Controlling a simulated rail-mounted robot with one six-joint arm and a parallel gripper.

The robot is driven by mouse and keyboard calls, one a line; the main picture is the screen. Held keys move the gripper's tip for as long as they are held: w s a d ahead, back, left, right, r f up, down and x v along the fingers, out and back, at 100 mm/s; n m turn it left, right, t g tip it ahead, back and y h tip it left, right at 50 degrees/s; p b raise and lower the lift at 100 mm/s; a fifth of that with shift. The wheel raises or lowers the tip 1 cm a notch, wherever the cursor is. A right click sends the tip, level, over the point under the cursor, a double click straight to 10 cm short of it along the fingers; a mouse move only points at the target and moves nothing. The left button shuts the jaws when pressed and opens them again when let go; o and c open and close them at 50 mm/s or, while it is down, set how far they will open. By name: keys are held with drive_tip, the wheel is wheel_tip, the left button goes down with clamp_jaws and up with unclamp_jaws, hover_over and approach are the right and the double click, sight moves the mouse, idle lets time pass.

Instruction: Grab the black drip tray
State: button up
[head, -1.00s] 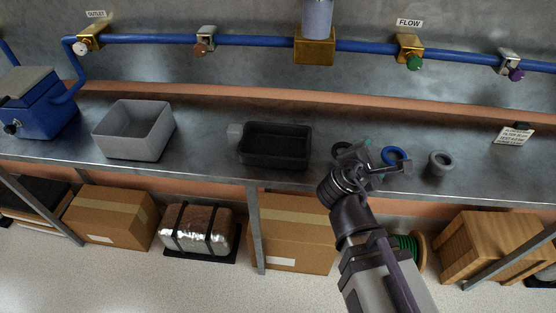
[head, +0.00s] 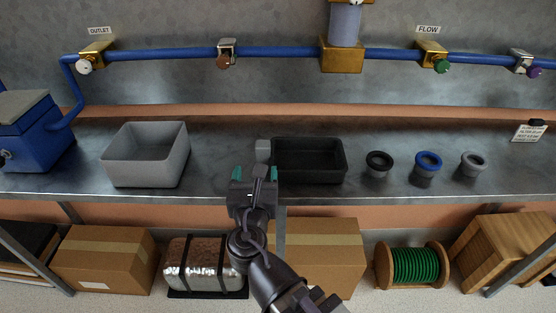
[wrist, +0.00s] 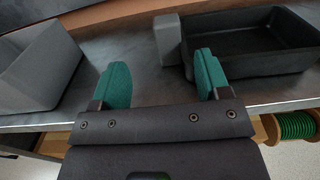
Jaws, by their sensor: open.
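The black drip tray (head: 309,177) is a shallow open rectangular box on the metal bench, with a grey block-shaped handle (head: 263,150) at its left end. In the wrist view the tray (wrist: 262,75) is at the upper right and its grey handle (wrist: 168,40) is ahead, between the lines of the fingers. My gripper (head: 255,173) is open and empty, just in front of the handle. Its two green-tipped fingers (wrist: 160,80) are apart, and the handle appears beyond them, nearer the right finger. I cannot tell the exact gap.
A grey open bin (head: 146,181) stands left of my gripper, with a blue box (head: 35,135) farther left. Black (head: 378,165), blue (head: 427,163) and grey (head: 473,165) ring-topped cups stand right of the tray. A blue pipe (head: 270,52) with valves runs along the wall.

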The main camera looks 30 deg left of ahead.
sight(262, 149)
drive_tip(key=x, duration=0.5)
drive_tip(key=shift+w+d, duration=0.15)
drive_tip(key=shift+w, duration=0.3)
drive_tip(key=x, duration=0.5)
drive_tip(key=shift+w+r, duration=0.1)
drive_tip(key=shift+r, duration=0.05)
drive_tip(key=shift+c, duration=0.3)
drive_tip(key=c, duration=1.2)
